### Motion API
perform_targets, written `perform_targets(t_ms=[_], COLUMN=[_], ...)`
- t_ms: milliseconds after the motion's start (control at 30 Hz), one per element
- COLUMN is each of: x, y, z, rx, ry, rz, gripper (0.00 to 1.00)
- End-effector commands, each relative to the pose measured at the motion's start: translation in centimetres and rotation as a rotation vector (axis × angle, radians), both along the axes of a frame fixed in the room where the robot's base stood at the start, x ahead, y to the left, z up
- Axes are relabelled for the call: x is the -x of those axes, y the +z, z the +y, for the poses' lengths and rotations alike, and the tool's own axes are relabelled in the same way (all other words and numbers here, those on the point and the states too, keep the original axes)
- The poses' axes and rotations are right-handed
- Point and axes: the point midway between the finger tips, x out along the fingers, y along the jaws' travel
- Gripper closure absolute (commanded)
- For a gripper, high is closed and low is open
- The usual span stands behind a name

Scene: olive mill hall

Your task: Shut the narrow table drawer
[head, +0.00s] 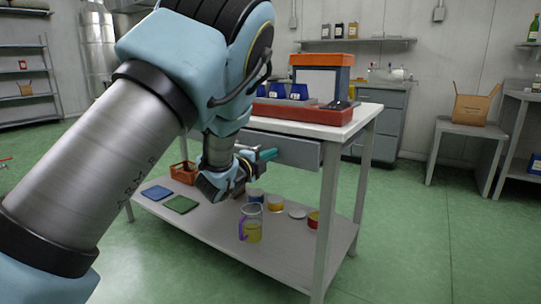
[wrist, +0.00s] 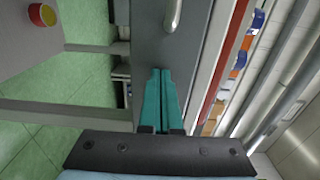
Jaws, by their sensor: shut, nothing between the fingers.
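The narrow table drawer (head: 292,150) has a plain grey front, just under the white tabletop (head: 335,132) of the work table. In the wrist view the drawer front (wrist: 150,40) fills the upper middle, with a metal handle (wrist: 173,14) at the top edge. How far the drawer stands out is hard to tell. My gripper (head: 270,154) has teal fingers, shut together and empty. In the wrist view my gripper (wrist: 160,72) points at the drawer front, beside the handle's near end. I cannot tell whether the fingertips touch it. My arm hides the drawer's left part in the head view.
The tabletop carries a red tray (head: 300,113), blue bins (head: 298,92) and an orange-topped unit (head: 321,61). The lower shelf (head: 285,240) holds a jug (head: 251,225), tins, cloths and an orange crate (head: 184,172). Green floor (head: 400,240) to the right is clear.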

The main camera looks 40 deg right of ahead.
Motion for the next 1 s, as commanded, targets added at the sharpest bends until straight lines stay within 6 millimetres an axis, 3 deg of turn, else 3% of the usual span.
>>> perform_targets(t_ms=[267,600,1000], x=[-0.1,-1.1,-1.1], y=[0.0,0.0,0.1], z=[-0.3,-4.1,-4.2], rx=[0.000,0.001,0.002], ry=[0.000,0.000,0.002], rz=[0.000,0.001,0.001], gripper=[1.00,1.00,1.00])
